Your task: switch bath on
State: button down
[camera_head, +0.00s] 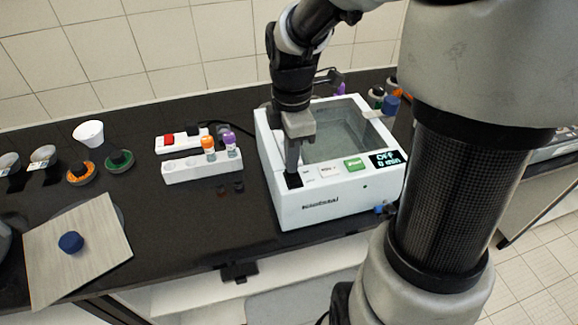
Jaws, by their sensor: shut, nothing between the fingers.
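The bath (325,205) is a white box with an open, clear-looking basin (343,130) on top. It stands near the front edge of the black bench. Its front panel has a dark patch at the left, a pale label, a green button (355,164) and a display (385,160) that reads "Off" and "0 min". My gripper (293,175) points down with its fingers shut and empty, at the dark patch on the panel's left. The fingertips hide part of this patch. I cannot tell whether they touch it.
A white power strip with a red switch (168,140) and a white rack (203,167) with orange- and purple-capped tubes stand left of the bath. Further left are a white funnel (89,132), round caps and a board (105,253) with a blue cap. My arm blocks the right side.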

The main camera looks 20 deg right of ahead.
jog(key=shift+f, duration=0.4)
jog(key=shift+r, duration=0.1)
notch_tip(320, 180, up, 5)
jog(key=p, duration=0.4)
jog(key=shift+r+p, duration=0.45)
jog(key=shift+r, duration=0.5)
jog(key=shift+r, duration=0.1)
